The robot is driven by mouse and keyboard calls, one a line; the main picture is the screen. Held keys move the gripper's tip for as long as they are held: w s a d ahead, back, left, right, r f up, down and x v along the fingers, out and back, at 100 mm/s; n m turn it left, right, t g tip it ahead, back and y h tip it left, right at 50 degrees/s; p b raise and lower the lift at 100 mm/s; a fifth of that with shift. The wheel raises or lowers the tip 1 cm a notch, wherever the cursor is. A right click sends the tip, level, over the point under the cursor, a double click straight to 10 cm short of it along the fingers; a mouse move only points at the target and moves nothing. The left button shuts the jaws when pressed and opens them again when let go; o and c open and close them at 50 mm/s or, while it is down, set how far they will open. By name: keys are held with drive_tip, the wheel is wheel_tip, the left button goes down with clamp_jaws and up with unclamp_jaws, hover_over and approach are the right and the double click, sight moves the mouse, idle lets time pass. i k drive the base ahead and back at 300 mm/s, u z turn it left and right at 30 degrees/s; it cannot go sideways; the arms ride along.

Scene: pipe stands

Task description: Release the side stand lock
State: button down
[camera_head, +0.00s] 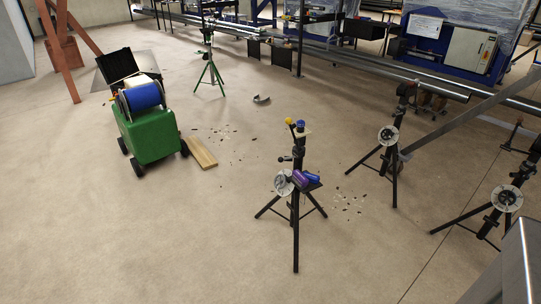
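A black tripod stand (296,235) stands upright on the floor right of centre, with a round pale disc (283,182) on its left side. A small lever (285,158) sticks out to the left of its post above the disc. A yellow knob (290,121) and a blue part (300,125) are at its top. A similar black stand (394,183) and a third stand (486,230) are at the right, each with a round disc. Which is the side stand, and whether any lock is tight, I cannot tell. My gripper is not in view.
Blue and purple tools (306,176) rest on the middle stand. A green wheeled cart (150,135) with a blue reel and a wooden board (202,153) are at the left. Long pipes (430,86) cross the upper right.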

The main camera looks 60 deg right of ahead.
sight(281, 160)
drive_tip(key=z, duration=0.1)
drive_tip(key=i, duration=1)
drive_tip(key=u, duration=0.1)
